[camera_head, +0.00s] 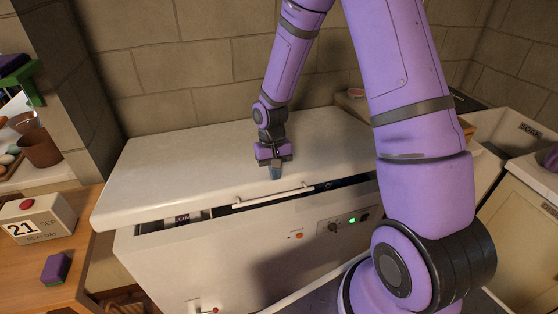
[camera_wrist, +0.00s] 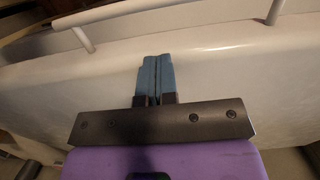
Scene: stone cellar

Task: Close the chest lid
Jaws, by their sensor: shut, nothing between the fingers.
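The chest is a white freezer-like box (camera_head: 190,260) in the middle of the head view. Its white lid (camera_head: 175,165) is lowered but slightly ajar, with a dark gap along the front edge. A bar handle (camera_head: 272,196) runs along the lid's front; it also shows at the top of the wrist view (camera_wrist: 190,9). My gripper (camera_head: 275,174) is shut and empty, pointing down at the lid just behind the handle. In the wrist view its blue fingertips (camera_wrist: 155,60) are together against the pale lid (camera_wrist: 225,70); I cannot tell whether they touch it.
A wooden desk at left holds a calendar box (camera_head: 38,222) and a purple block (camera_head: 55,267). A stone wall (camera_head: 150,70) stands behind. A basin (camera_head: 515,130) and cabinet (camera_head: 520,200) are at right.

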